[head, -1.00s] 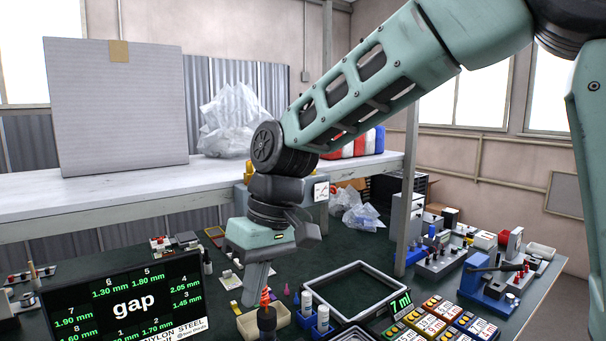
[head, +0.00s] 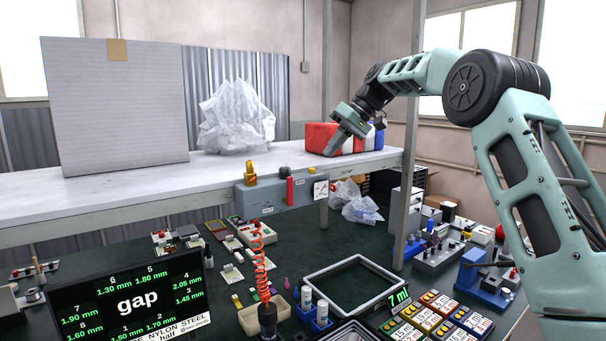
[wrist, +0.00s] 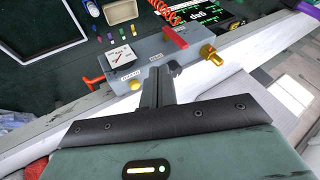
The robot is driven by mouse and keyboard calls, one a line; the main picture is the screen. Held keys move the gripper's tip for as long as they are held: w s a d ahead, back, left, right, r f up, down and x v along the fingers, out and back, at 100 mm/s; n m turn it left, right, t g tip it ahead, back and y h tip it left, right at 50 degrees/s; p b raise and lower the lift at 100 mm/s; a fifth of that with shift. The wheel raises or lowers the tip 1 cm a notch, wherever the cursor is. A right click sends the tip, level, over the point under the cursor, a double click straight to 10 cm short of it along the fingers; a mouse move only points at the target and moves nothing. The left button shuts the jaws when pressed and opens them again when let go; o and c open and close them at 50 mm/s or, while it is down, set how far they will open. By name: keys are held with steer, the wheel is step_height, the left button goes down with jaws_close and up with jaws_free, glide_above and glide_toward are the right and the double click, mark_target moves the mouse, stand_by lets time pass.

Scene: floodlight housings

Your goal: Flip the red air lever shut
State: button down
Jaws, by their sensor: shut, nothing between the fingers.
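The red air lever (head: 290,191) hangs downward on the front of a grey air box (head: 268,200) at the shelf's front edge. In the wrist view the lever (wrist: 176,38) sticks out from the box (wrist: 150,55), between the gauge and the brass fitting. My gripper (head: 331,151) is above the shelf, to the right of the lever and apart from it. Its fingers are together and empty, and it overlaps the striped bag in the head view. In the wrist view the fingertips (wrist: 158,75) point toward the box, short of the lever.
A brass fitting (head: 250,173) and a gauge (head: 321,190) flank the lever. A red-white-blue bag (head: 352,145), a plastic bundle (head: 237,118) and a large carton (head: 115,110) stand on the shelf (head: 180,192). A coiled red hose (head: 261,262) rises from the crowded bench below.

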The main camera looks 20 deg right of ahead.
steer(key=shift+w+d+r, duration=0.1)
steer(key=shift+d+r, duration=0.05)
steer(key=shift+d, duration=0.35)
steer(key=shift+w+d+r, duration=0.1)
steer(key=shift+d+r, duration=0.05)
steer(key=shift+d, duration=0.3)
steer(key=p, duration=0.4)
glide_toward(290, 191)
step_height(290, 191, down, 4)
steer(key=w, duration=0.3)
steer(key=shift+s+a+f+p, duration=0.1)
steer(key=shift+a+p, duration=0.1)
steer(key=shift+a, duration=0.2)
steer(key=shift+s+a+f+p, duration=0.1)
steer(key=shift+a+p, duration=0.05)
steer(key=shift+a, duration=0.2)
steer(key=shift+a+r+h, duration=0.1)
steer(key=shift+a+h, duration=0.15)
steer(key=shift+h, duration=0.05)
